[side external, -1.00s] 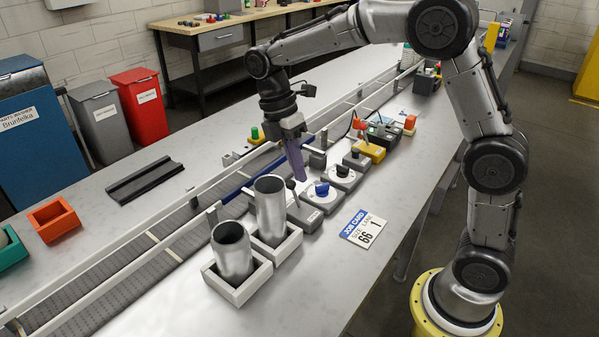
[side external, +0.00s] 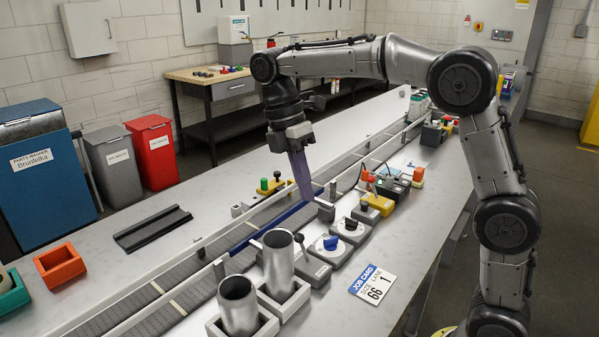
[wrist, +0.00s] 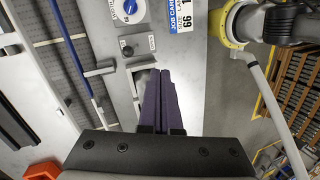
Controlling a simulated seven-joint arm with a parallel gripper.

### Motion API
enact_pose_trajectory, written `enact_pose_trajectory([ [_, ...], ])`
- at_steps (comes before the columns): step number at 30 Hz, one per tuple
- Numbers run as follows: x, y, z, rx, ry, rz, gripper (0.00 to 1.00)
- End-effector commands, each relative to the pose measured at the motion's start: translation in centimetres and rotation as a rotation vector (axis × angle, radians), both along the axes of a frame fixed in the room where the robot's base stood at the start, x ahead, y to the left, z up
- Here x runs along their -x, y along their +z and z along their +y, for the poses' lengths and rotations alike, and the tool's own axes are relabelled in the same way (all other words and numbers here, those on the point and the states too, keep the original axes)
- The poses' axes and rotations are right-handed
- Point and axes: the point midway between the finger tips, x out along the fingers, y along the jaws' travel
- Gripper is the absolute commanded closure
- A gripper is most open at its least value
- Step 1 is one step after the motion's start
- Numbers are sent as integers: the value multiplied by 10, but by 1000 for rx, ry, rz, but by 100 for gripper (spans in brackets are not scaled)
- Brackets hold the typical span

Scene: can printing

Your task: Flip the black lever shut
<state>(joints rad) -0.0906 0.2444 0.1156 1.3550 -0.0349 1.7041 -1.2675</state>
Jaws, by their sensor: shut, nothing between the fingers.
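The black lever (side external: 300,241) is a thin stick with a dark ball knob. It stands up from a grey box (side external: 315,272) between the cans and the blue-knobbed dial, leaning slightly left in the side view. In the wrist view the dark knob (wrist: 126,47) shows beyond the fingertips and a little to their left. My gripper (side external: 307,197) has long purple fingers pointing down. They are shut and empty, above the bench and apart from the lever. In the wrist view the closed fingers (wrist: 160,74) hide part of the area below the lever box.
Two open metal cans (side external: 279,265) stand in pale holders in front of the lever box. A blue-knobbed dial (side external: 331,243) and other control boxes lie behind it. The conveyor (side external: 185,290) with rails runs to the left. A job card (side external: 372,284) lies on the right.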

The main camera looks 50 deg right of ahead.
Motion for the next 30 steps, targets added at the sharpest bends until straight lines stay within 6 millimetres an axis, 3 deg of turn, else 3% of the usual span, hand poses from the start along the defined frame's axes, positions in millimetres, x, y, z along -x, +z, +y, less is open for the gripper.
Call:
enact_pose_trajectory([
  [7,-11,23,2,0,1,-1,100],
  [20,-11,26,1,0,-1,0,100],
  [23,-8,36,-1,-2,-5,-26,100],
  [26,8,58,-5,-7,-13,-78,100],
  [30,55,81,-13,-11,-41,-151,100],
])
